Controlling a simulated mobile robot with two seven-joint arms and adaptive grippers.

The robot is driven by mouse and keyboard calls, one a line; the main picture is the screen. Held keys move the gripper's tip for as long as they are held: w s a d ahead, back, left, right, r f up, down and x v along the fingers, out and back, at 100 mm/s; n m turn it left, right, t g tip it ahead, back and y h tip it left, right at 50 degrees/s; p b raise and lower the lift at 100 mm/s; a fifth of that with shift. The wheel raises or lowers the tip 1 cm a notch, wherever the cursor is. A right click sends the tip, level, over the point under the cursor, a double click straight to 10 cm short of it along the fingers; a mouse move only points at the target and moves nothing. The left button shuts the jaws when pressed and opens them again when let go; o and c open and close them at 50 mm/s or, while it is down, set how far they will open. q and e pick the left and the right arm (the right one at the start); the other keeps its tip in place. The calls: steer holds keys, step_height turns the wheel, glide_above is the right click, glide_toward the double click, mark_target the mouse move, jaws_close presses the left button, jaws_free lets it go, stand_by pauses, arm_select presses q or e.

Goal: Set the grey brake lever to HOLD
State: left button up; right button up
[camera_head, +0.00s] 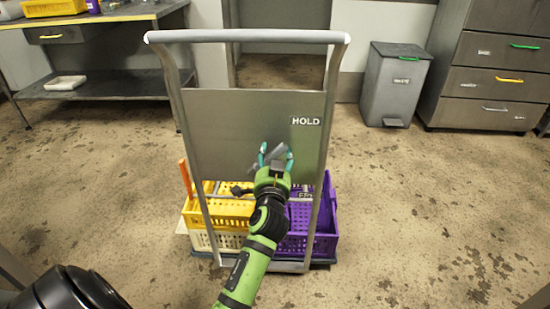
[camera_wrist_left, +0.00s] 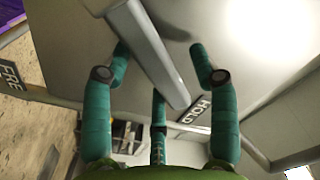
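The grey brake lever (camera_wrist_left: 150,50) is a flat bar in the left wrist view. It runs from the top edge down to the middle, and its near end lies close to the HOLD label (camera_wrist_left: 195,115). The FREE label (camera_wrist_left: 10,78) is at the left edge of that view. In the head view the HOLD label (camera_head: 305,121) is at the upper right of the cart's metal panel (camera_head: 235,125). My left gripper (camera_head: 276,153) is in front of the panel, below HOLD; its teal fingers (camera_wrist_left: 160,70) are spread on either side of the lever. I cannot tell whether they touch it. My right gripper is not in view.
The cart's push handle (camera_head: 245,36) stands upright around the panel. Yellow (camera_head: 220,212) and purple (camera_head: 325,225) crates sit low on the cart. A workbench (camera_head: 110,88) is at the back left, a grey bin (camera_head: 393,85) and drawers (camera_head: 495,70) at the back right. Floor beside the cart is clear.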

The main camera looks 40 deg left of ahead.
arm_select(q)
steer(key=v, duration=0.7)
steer(key=shift+s, duration=0.3)
steer(key=shift+d, duration=0.15)
